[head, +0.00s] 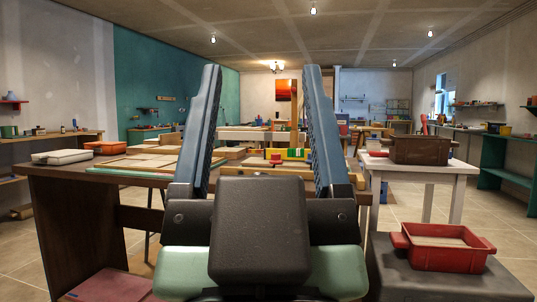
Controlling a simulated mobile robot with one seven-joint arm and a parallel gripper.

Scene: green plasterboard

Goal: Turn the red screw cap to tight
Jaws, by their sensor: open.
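My gripper (262,70) fills the middle foreground of the head view. Its two long blue-grey fingers point up and away, wide apart, with nothing between them close by. Beyond the fingers, a yellow and green piece (290,154) lies on the dark wooden table (85,172). A small red round part (276,157) shows at its front; I cannot tell whether it is the red screw cap. My gripper hides part of the table, and whether any cap is tight cannot be seen.
On the table are a pale case (62,157), an orange box (105,147) and flat boards (150,162). At right, a brown crate (421,150) stands on a white table (420,166). A red tray (449,259) sits on a low dark top. Open floor lies at right.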

